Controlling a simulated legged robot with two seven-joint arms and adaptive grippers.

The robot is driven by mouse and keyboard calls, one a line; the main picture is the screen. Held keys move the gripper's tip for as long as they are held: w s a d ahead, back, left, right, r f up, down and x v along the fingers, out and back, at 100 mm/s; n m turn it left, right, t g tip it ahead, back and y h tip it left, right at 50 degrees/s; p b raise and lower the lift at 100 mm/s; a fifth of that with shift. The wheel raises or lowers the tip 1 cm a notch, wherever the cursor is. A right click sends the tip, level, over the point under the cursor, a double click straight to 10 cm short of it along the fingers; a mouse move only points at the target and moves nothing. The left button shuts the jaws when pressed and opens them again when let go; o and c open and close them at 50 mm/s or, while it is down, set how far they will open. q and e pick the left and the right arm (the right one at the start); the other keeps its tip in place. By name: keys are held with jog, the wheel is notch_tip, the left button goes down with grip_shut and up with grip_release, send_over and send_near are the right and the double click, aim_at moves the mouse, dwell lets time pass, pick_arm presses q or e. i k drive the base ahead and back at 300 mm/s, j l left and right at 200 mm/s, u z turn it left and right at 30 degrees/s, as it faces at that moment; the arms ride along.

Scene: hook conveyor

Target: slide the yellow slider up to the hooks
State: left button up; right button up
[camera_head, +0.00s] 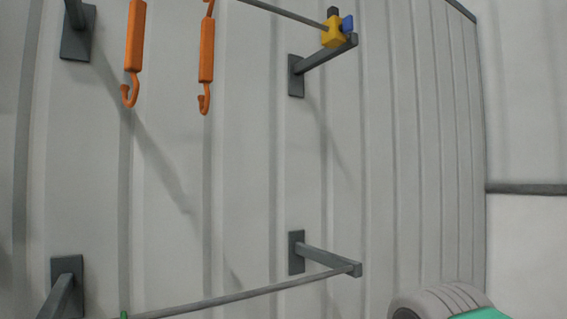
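The yellow slider (334,32) sits on the upper rail near its right end, beside the right bracket. It has a blue tab on its right side and a dark piece on top. Two orange hooks hang to the left: the left hook (135,40) and the right hook (207,52). A long stretch of bare rail lies between the slider and the right hook. The tops of both hooks are cut off by the frame's upper edge. Neither of my grippers shows; a rounded grey and teal part at the lower right seems to be my arm.
The upper rail (285,14) is held by a dark wall bracket (297,76) at right and another at upper left. A lower rail (240,296) runs between two more brackets, with a small green piece (124,315) at its left. Behind is a ribbed grey wall.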

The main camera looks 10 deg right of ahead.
aim_at(333, 38)
jog(key=j+z, duration=0.15)
jog(key=z, duration=0.25)
jog(key=k+j+z, duration=0.1)
jog(key=z, duration=0.35)
jog(key=k+l, duration=0.05)
